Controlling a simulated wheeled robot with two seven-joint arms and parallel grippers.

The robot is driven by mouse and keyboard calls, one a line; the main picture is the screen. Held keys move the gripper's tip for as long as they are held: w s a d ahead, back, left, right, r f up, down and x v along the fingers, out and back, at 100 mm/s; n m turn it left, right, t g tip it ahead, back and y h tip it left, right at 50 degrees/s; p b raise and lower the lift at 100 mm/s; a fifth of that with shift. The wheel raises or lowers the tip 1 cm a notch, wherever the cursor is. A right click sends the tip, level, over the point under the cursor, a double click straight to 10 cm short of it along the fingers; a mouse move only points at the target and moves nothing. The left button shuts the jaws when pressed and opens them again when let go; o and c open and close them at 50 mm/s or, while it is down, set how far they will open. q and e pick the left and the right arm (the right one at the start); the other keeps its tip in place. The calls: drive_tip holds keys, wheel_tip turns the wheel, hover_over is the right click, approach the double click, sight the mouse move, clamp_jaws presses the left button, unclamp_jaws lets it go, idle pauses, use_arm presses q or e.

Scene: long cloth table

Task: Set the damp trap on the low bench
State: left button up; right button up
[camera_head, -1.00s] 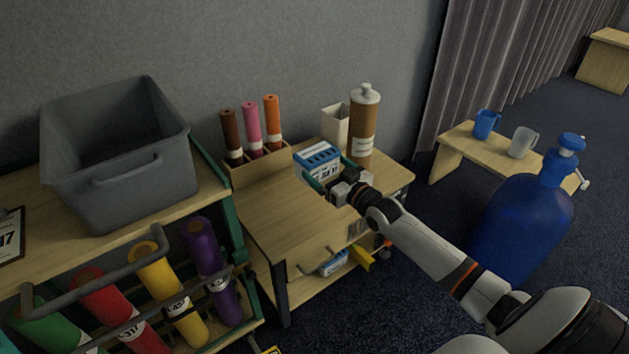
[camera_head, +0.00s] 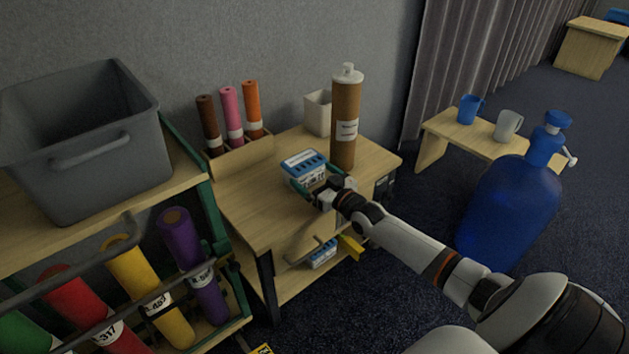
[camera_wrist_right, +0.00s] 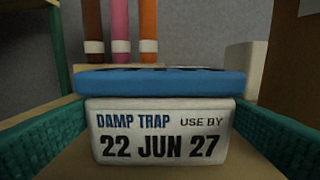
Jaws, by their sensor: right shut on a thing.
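The damp trap (camera_head: 305,165) is a white box with a blue top, over the wooden table against the wall. My right gripper (camera_head: 318,186) is shut on it, coming from the front right. In the right wrist view the damp trap (camera_wrist_right: 160,130) sits upright between the two green finger pads, its label facing me. Whether its underside touches the tabletop I cannot tell. A low wooden bench (camera_head: 450,140) stands to the right, with a blue mug (camera_head: 469,109) and a grey mug (camera_head: 508,125) on it. My left gripper is not in view.
A tall brown bottle (camera_head: 345,120) and a white cup (camera_head: 318,112) stand just behind the damp trap. Colored tubes (camera_head: 230,118) stand in a wooden holder. A large blue jug (camera_head: 512,205) stands right of my arm. A similar blue-and-white box (camera_head: 320,254) lies below the tabletop.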

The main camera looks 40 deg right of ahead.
drive_tip(key=shift+r, duration=0.1)
drive_tip(key=o, duration=0.7)
drive_tip(key=shift+o, duration=0.2)
